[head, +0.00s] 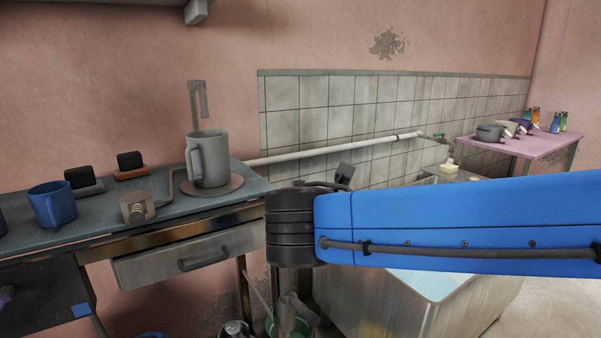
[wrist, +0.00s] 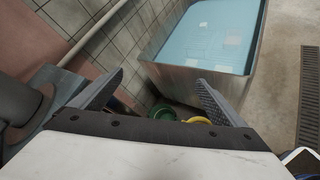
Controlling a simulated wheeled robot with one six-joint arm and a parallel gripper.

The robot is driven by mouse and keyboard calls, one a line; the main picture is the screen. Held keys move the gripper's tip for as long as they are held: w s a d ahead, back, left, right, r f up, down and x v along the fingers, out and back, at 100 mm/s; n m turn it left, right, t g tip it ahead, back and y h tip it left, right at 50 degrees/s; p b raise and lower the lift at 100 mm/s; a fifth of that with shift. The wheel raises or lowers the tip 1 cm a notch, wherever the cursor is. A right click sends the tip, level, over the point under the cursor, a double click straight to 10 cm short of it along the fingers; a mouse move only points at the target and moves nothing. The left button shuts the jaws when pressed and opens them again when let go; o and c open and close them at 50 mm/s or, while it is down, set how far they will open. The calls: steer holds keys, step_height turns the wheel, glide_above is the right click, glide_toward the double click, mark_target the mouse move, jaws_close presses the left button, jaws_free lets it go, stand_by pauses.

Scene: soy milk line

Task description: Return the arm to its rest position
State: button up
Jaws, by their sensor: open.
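My arm stretches in from the right of the head view as a blue link ending in a black joint. My gripper (wrist: 160,77) shows in the wrist view with its two fingers spread wide and nothing between them. It points down towards the floor between the counter side and a metal tank. In the head view the gripper is mostly hidden behind and below the black joint.
A grey jug (head: 209,160) stands on a round plate on the counter (head: 95,222), with a blue mug (head: 52,204) to its left. A metal tank (wrist: 180,84) holds pale blue liquid. A green bucket (wrist: 162,112) stands below. A pink table (head: 533,145) is far right.

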steer(key=s+d+f+m+g, duration=0.3)
steer(key=d+f+m, duration=0.25)
steer(key=d, duration=0.35)
steer(key=s+d+f+m+g, duration=0.35)
steer(key=d+m, duration=0.25)
steer(key=d, duration=0.3)
steer(key=s+d+f+m+y, duration=0.3)
steer(key=s+f+m, duration=0.5)
steer(key=s+m, duration=0.3)
steer(key=d+m, duration=0.1)
steer(key=m, duration=0.2)
steer(key=shift+s+d+g+y, duration=0.15)
steer(key=shift+g+y, duration=0.15)
steer(key=shift+g, duration=0.05)
steer(key=shift+f+m, duration=0.1)
steer(key=shift+m, duration=0.15)
